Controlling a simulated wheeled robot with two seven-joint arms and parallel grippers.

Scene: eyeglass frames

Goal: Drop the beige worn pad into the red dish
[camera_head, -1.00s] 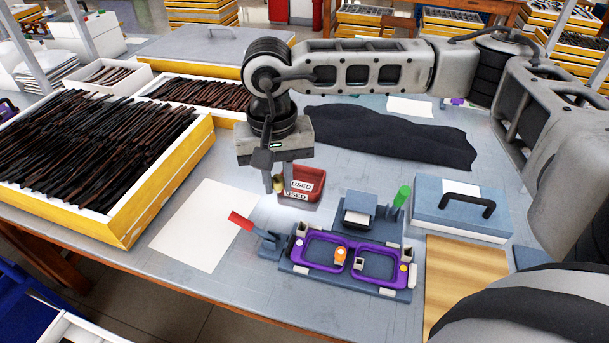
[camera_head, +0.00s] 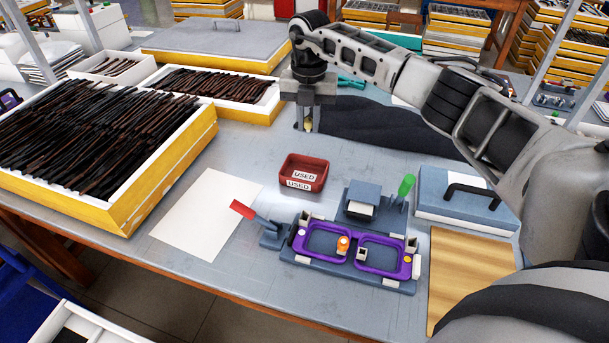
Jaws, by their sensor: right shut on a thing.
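My right gripper (camera_head: 306,122) points down at the front edge of the dark cloth, behind the red dish. It is shut on a small beige-yellow piece, the beige worn pad (camera_head: 308,126), which shows only partly between the fingers. The red dish (camera_head: 318,180) stands on the table in front of and below the gripper, apart from it. It carries white "USED" labels, and I see no pad inside it. My left gripper is not in view.
White paper (camera_head: 207,220) lies left. A blue case (camera_head: 465,205) stands right. A tray of dark strips (camera_head: 165,190) fills the left side.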

